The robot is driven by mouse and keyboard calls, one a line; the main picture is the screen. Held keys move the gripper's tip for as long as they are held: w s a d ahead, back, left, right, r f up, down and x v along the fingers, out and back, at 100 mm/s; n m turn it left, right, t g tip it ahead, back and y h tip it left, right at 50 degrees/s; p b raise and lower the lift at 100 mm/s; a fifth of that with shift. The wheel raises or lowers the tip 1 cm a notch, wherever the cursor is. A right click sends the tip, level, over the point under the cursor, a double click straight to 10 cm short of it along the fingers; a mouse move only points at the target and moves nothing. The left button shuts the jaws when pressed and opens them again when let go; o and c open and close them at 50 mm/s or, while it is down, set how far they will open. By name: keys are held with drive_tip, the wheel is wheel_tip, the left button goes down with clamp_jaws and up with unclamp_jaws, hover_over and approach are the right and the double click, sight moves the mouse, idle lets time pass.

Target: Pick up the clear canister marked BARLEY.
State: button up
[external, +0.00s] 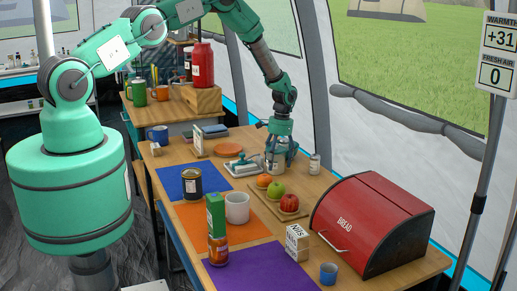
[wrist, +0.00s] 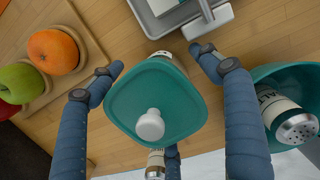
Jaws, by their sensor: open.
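A canister with a square teal lid and white knob (wrist: 152,95) stands upright on the wooden table in the wrist view. Only a little of its body shows past the lid, and I cannot read its label. My gripper (wrist: 158,62) is open, with one blue finger on either side of the lid and gaps to both. In the external view my gripper (external: 277,157) points down over the back part of the table, with its fingers around the canister (external: 272,166), which they partly hide. No BARLEY marking is legible in either view.
A board with fruit (wrist: 53,50) lies left of my gripper in the wrist view. A grey tray (wrist: 160,22) is above. A round teal thing (wrist: 262,73) and a labelled shaker (wrist: 290,120) are close right. A red bread box (external: 365,215) stands at front right.

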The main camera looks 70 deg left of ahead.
sight(277, 146)
drive_tip(key=c, duration=1.5)
drive_tip(key=shift+o, duration=0.2)
drive_tip(key=shift+r, duration=0.15)
drive_tip(key=shift+c, duration=0.2)
drive_tip(key=shift+r, duration=0.8)
wheel_tip(277, 146, up, 2)
drive_tip(key=s+d, duration=0.2)
drive_tip(key=s, duration=0.5)
drive_tip(key=s+d+r, duration=0.1)
drive_tip(key=s+d, duration=0.1)
drive_tip(key=s, duration=0.6)
drive_tip(key=shift+d, duration=0.4)
drive_tip(key=shift+s+r, duration=0.1)
